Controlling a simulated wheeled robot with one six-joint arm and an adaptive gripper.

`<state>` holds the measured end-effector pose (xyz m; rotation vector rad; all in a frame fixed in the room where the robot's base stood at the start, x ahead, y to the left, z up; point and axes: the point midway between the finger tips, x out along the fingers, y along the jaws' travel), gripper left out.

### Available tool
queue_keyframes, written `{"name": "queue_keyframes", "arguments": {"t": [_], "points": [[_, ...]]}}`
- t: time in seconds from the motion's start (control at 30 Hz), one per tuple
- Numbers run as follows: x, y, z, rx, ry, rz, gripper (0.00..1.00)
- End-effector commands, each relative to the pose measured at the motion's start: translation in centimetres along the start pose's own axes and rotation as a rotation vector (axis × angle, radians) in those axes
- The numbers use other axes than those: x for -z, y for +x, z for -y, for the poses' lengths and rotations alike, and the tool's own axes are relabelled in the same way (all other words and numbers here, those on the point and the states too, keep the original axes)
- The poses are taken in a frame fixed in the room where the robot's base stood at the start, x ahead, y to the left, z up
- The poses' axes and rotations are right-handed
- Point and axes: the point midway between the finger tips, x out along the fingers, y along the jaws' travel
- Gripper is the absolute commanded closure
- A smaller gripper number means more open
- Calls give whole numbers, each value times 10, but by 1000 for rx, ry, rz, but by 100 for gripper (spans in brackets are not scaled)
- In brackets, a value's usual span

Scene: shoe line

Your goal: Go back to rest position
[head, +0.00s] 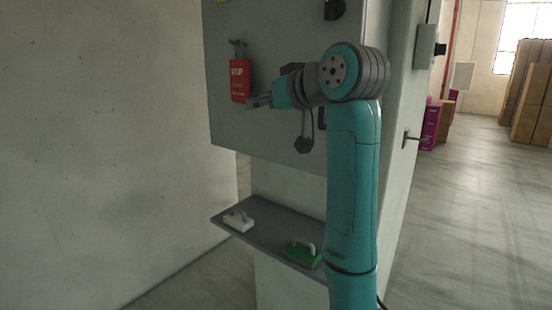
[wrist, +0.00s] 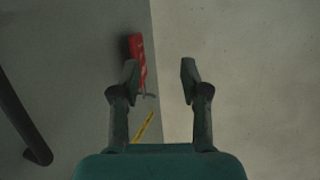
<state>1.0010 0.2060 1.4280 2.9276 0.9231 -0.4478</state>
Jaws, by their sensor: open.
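My teal arm stands in front of a grey cabinet panel (head: 270,125). My gripper (head: 256,103) is beside the lower right edge of a red tag (head: 240,84) marked STOP, which hangs on the panel below a grey metal fitting (head: 238,48). In the wrist view my gripper (wrist: 160,72) is open, with nothing between its fingers. There the red tag (wrist: 135,46) shows just beyond the left fingertip, which partly covers it. I cannot tell whether they touch.
A grey shelf (head: 220,218) below the panel holds a white handled block (head: 238,221) and a green handled block (head: 301,255). A dark handle (head: 303,145) sits on the panel near my arm. A door lever (head: 412,138) juts from the cabinet side.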

Motion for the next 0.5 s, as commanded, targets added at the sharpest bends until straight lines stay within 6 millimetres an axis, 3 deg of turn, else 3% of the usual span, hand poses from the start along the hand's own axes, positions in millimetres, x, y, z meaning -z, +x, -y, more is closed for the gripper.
{"name": "queue_keyframes", "arguments": {"t": [0.17,0.5], "points": [[-50,24,-16,-21,38,-2,55],[-192,60,-48,-98,128,-22,55]]}}
